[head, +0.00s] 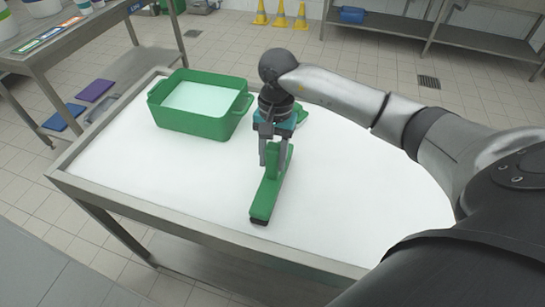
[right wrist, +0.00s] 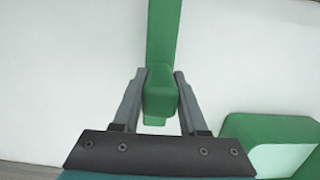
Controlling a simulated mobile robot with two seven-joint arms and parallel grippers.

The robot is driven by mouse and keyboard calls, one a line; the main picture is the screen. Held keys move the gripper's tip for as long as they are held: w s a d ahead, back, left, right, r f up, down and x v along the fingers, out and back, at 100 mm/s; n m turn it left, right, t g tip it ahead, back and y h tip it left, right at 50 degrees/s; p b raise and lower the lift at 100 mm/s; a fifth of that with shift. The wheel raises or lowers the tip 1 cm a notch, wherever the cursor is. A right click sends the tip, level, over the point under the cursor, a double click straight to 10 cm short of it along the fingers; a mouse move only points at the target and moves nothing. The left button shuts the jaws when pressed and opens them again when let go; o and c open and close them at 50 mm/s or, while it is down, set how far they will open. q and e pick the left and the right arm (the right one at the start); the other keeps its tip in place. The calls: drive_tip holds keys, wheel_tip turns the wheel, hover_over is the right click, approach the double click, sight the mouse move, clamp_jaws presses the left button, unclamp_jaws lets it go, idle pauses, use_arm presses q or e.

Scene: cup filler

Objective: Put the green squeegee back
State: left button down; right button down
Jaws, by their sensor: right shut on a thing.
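The green squeegee (head: 268,193) is on or just above the white table top; the exact contact cannot be told. Its long green head points toward the near edge, with a dark strip at the near end. My right gripper (head: 270,158) comes down on its upright green part and is shut on it. In the right wrist view the two grey fingers (right wrist: 161,82) flank the squeegee's green block (right wrist: 160,97), and the long green bar (right wrist: 163,35) runs away to the top. My left gripper is not in view.
A green tub (head: 195,122) with pale contents stands on the white table (head: 360,205), left of my gripper; it shows in the wrist view (right wrist: 235,130). Another green thing (head: 302,114) is partly hidden behind my gripper. The table's right and front areas are clear.

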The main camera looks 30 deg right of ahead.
drive_tip(key=shift+f, duration=0.15)
drive_tip(key=shift+c, duration=2.2)
unclamp_jaws()
drive_tip(key=r, duration=0.4)
drive_tip(key=d+r, duration=0.1)
drive_tip(key=r, duration=0.3)
drive_tip(key=w+r, duration=0.1)
drive_tip(key=r, duration=0.3)
drive_tip(key=shift+w+d+r, duration=0.1)
drive_tip(key=shift+d, duration=0.1)
